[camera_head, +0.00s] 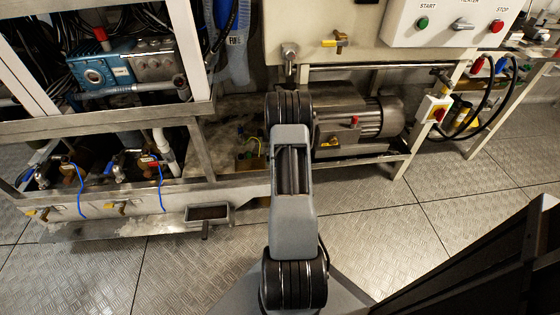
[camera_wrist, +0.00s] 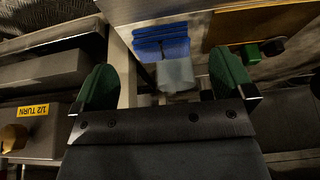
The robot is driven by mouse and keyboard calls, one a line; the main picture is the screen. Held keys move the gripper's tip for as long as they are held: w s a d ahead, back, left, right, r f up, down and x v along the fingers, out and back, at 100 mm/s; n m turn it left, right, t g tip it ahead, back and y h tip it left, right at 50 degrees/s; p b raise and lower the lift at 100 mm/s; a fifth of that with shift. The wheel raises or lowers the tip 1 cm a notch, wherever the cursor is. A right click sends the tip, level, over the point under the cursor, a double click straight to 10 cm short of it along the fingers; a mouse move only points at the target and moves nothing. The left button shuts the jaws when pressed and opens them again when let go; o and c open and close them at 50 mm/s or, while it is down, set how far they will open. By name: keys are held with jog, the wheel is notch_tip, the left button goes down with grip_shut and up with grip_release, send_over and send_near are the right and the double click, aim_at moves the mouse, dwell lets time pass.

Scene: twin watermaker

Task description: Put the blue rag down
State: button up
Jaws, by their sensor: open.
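My gripper (camera_wrist: 165,82) shows in the wrist view with its two green fingers wide apart and nothing held between them. A folded bright blue piece, which looks like the blue rag (camera_wrist: 160,40), lies beyond the fingertips, apart from both fingers. A pale grey-blue block (camera_wrist: 176,75) is just below it in the picture, nearer the gap between the fingers. I cannot tell exactly what the blue piece rests on. In the head view my arm reaches forward to the machine frame and my gripper is hidden; I cannot make out the rag there with certainty.
A motor (camera_head: 355,125) sits on the frame right of my arm. A control box (camera_head: 450,22) with START and STOP buttons is above. A blue pump (camera_head: 103,70) is at left. In the wrist view a "1/2 TURN" label (camera_wrist: 33,110) is at left. The metal floor (camera_head: 400,225) is open.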

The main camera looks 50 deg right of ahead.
jog(key=p+v, duration=0.1)
jog(key=v, duration=0.5)
jog(key=shift+r+p, duration=0.3)
jog(key=shift+r, duration=0.05)
jog(key=shift+s, duration=0.2)
